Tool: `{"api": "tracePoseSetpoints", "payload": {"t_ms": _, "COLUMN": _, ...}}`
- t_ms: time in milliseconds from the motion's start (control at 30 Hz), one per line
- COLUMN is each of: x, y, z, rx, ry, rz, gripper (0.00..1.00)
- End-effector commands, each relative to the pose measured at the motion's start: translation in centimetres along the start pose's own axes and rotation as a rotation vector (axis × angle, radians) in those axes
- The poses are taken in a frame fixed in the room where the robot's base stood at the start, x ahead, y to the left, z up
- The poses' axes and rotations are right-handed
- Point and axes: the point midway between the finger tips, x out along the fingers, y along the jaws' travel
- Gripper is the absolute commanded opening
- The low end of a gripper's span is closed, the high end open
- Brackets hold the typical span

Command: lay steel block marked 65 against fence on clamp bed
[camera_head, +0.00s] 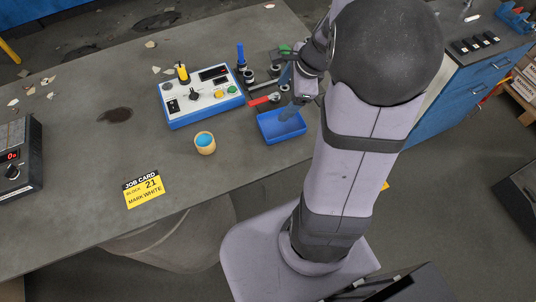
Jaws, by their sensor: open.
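My gripper (296,98) hangs over the back part of a blue tray (268,128) and is open. Its fingers are small and partly covered by my own arm, and I see nothing held between them. I cannot make out a steel block marked 65, a fence or a clamp bed in this view. A yellow job card (142,187) lies flat near the front edge of the table and reads block 21, mark white. My arm hides part of the table behind and right of the tray.
A blue and white control box (200,97) with a yellow knob stands left of the tray. A wooden cup with blue contents (205,143) stands in front. Red-handled (265,100) tools lie behind the tray. A dark device (20,158) is at far left. Mid-left table is mostly clear.

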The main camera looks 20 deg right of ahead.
Motion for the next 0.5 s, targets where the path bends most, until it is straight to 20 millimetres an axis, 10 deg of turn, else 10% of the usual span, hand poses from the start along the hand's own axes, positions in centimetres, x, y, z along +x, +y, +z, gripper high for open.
{"api": "tracePoseSetpoints", "payload": {"t_ms": 200, "x": 1.2, "y": 9.5, "z": 4.6, "rx": -0.933, "ry": 0.025, "rz": 0.205, "gripper": 0.77}}
{"api": "tracePoseSetpoints", "payload": {"t_ms": 500, "x": 1.1, "y": 16.9, "z": 5.0, "rx": -1.789, "ry": -0.022, "rz": 0.396, "gripper": 0.77}}
